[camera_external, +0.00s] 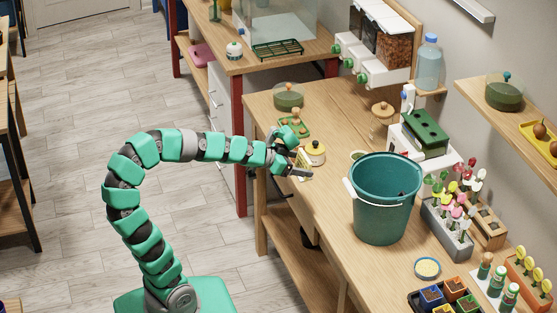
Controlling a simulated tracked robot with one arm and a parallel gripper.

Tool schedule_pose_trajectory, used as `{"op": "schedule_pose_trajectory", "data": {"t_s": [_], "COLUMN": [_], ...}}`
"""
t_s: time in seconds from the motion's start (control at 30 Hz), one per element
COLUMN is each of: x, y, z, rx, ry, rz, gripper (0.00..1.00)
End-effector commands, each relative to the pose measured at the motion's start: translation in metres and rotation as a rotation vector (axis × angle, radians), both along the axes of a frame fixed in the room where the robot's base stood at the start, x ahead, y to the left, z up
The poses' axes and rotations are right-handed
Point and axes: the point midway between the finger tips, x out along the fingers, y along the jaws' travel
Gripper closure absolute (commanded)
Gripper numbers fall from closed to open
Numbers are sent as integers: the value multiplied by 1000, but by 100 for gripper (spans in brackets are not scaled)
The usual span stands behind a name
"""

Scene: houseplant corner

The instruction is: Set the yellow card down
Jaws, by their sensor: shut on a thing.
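My gripper (302,170) is at the left edge of the wooden bench, reaching in from the left. It is shut on the yellow card (305,163), of which only a small pale yellow part shows beside the dark fingers. The fingers hide the rest of the card. It is too small to tell whether the card touches the bench top or hangs a little above it.
A yellow-topped pot (316,155) stands just right of my gripper. A green tray (295,127) and a lidded green bowl (288,97) are behind it. A large teal bucket (382,205) stands to the right. Bare bench (345,125) shows behind the bucket.

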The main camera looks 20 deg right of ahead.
Motion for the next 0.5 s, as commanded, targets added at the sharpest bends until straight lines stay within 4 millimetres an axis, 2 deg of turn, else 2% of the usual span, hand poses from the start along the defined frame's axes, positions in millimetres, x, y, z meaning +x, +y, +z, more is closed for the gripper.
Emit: {"op": "schedule_pose_trajectory", "data": {"t_s": [0.03, 0.3, 0.5], "x": [-1, -1, 0], "y": [0, 0, -1], "z": [-13, -64, -87], "rx": [9, 9, 6], "ry": [8, 8, 6], "rz": [-2, -2, -1], "gripper": [46, 46, 46]}}
